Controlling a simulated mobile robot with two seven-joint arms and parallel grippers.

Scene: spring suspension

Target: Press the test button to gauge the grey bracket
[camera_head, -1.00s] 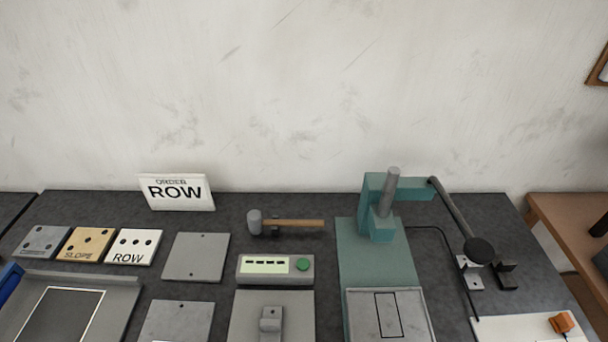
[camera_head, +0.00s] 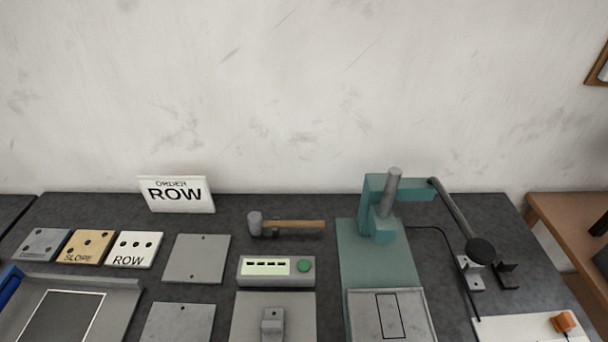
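The green test button (camera_head: 304,265) sits at the right end of a grey gauge box (camera_head: 277,281) with a pale display (camera_head: 266,266) showing several small dark marks. A grey bracket (camera_head: 272,322) stands on a grey plate (camera_head: 244,316) in front of the box, at the bottom edge of the view. Its lower part is cut off by the picture edge.
A teal press (camera_head: 378,262) with a long lever stands right of the gauge box. A mallet (camera_head: 292,225) lies behind it. A sign reading ORDER ROW (camera_head: 177,205), pattern plates (camera_head: 134,248) and a tray (camera_head: 124,295) are at left.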

